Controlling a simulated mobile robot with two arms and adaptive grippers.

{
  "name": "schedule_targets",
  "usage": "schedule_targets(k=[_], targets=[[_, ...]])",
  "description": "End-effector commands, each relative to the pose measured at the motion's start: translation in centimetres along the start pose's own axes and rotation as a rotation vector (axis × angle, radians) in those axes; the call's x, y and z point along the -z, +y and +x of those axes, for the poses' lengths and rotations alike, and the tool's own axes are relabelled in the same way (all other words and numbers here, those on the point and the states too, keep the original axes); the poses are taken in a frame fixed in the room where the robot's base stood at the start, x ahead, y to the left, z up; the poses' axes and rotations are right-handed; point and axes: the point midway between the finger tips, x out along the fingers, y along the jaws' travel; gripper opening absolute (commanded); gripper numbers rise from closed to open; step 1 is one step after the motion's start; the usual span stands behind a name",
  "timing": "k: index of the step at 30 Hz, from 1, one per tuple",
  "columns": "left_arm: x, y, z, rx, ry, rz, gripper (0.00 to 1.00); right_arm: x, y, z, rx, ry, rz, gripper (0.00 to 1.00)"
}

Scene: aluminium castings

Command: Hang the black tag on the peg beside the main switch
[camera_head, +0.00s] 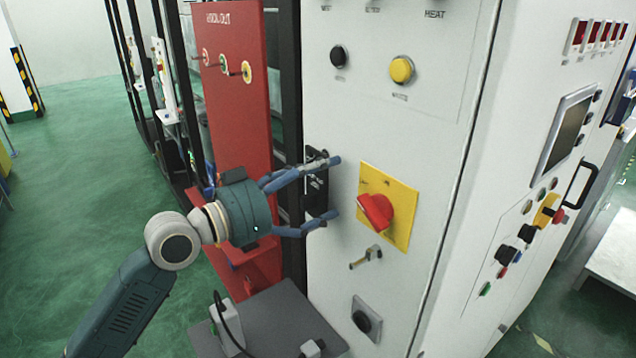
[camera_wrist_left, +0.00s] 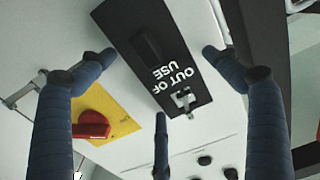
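The black tag (camera_head: 317,188) is against the white cabinet front, left of the main switch (camera_head: 376,212), a red knob on a yellow plate. In the left wrist view the tag (camera_wrist_left: 135,60) reads "OUT OF USE", upside down, and has a raised black block. A pale metal peg (camera_wrist_left: 185,99) shows at the text end, apparently through the tag; the exact seating is hard to tell. My left gripper (camera_head: 332,187) is open, its fingers spread around the tag with visible gaps. In the wrist view the red knob (camera_wrist_left: 91,125) is left of the tag. My right gripper is out of view.
A red board (camera_head: 240,110) with several pegs stands left of the cabinet. A metal handle (camera_head: 366,258) and a dark round fitting (camera_head: 366,322) are below the switch. A grey surface (camera_head: 270,325) lies low in front. Green floor is free at the left.

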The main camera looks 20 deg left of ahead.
Motion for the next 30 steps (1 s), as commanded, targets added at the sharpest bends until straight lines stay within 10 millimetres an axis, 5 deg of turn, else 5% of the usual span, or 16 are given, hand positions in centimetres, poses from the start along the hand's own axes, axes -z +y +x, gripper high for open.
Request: schedule_targets(k=[11, 30], targets=[[-0.2, -0.1, -0.6, 0.001, -0.003, 0.0, 0.91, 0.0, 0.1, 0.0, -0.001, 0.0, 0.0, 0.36], [-0.2, 0.0, -10.2, 0.001, -0.004, -0.004, 0.91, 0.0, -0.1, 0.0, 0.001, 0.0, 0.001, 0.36]])
